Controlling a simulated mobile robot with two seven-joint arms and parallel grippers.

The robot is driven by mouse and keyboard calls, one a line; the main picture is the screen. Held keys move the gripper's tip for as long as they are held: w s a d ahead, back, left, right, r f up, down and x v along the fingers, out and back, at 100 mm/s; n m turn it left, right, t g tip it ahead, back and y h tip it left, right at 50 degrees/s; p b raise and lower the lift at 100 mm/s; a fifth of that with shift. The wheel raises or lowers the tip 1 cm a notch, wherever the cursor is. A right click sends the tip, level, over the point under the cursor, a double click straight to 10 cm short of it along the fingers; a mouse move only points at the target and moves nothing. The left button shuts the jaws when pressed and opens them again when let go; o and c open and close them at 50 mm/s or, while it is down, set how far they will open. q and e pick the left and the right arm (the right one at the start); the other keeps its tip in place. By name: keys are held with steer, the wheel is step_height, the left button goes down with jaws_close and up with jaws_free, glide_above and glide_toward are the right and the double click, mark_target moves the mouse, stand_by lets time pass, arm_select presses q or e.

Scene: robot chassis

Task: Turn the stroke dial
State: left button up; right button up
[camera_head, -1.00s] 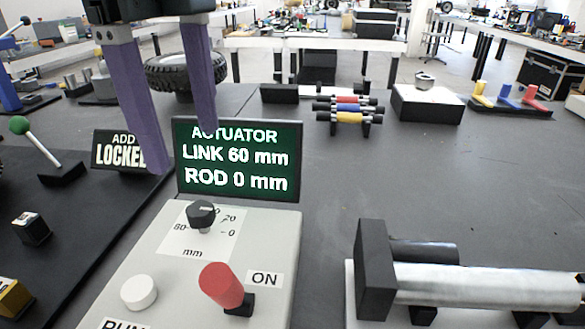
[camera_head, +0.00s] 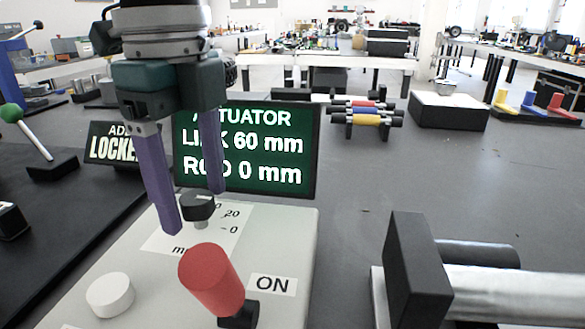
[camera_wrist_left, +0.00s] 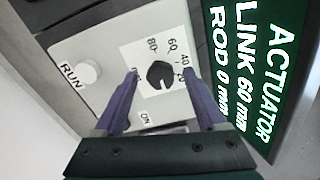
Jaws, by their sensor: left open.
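The stroke dial (camera_head: 197,206) is a black knob on a white scale plate marked in mm, on top of the light grey control box (camera_head: 305,225). It also shows in the left wrist view (camera_wrist_left: 160,75), with numbers around it. My left gripper (camera_head: 200,213) has two purple fingers and is open. It points down over the dial. In the left wrist view its fingers (camera_wrist_left: 160,72) lie on either side of the dial with gaps; whether they are down at the dial's height is hard to tell. My right gripper is not in view.
A red lever (camera_head: 212,279) beside the ON label and a white RUN button (camera_head: 110,295) are on the same box. The green display (camera_head: 300,150), reading LINK 60 mm and ROD 0 mm, stands behind. The actuator (camera_head: 418,270) lies to the right.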

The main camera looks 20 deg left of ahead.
arm_select(q)
jaws_close()
stand_by(0.7)
